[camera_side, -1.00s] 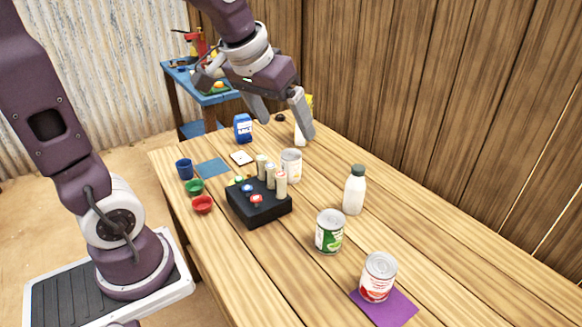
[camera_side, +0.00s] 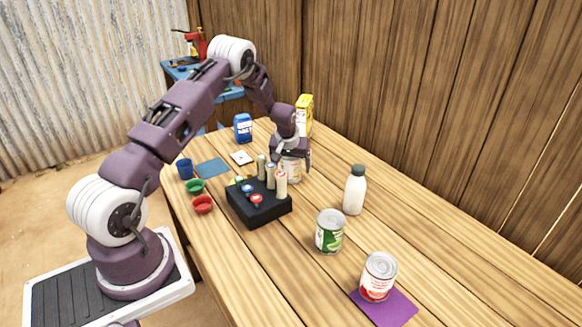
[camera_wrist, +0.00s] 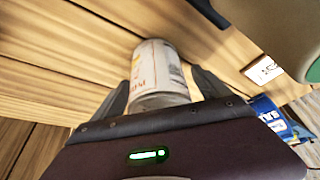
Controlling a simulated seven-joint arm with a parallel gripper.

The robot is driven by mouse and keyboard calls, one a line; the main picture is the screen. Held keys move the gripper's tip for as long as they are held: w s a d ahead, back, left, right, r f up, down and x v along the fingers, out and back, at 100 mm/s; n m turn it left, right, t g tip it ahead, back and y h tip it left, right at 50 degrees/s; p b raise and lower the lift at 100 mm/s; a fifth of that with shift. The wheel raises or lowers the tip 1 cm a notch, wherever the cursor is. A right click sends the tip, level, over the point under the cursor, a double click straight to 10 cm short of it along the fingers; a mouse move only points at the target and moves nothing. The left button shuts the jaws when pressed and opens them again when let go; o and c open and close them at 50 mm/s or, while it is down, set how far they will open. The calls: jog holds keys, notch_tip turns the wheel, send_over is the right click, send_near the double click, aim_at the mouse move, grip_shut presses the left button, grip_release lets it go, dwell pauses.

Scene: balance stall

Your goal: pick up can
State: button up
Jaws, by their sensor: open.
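A can with a whitish label (camera_side: 292,172) stands on the wooden table beside the black block; it also shows in the wrist view (camera_wrist: 157,68). My gripper (camera_side: 293,158) is lowered over it, with its fingers open on either side of the can. In the wrist view my gripper (camera_wrist: 160,90) has the can between its fingers, with a gap at least on the right. A green-labelled can (camera_side: 329,232) stands nearer the camera. A red-labelled can (camera_side: 378,278) stands on a purple mat (camera_side: 398,308).
The black block (camera_side: 258,210) with upright cylinders (camera_side: 281,184) is close to my gripper. A white bottle (camera_side: 354,190) stands to the right. Blue (camera_side: 184,169), green (camera_side: 194,187) and red cups (camera_side: 202,204) line the left edge. A yellow box (camera_side: 305,108) is behind.

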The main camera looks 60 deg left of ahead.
jog(key=shift+f, duration=0.2)
jog(key=shift+c, duration=0.5)
jog(key=c, duration=1.8)
notch_tip(320, 180, up, 10)
jog(key=shift+r, duration=0.1)
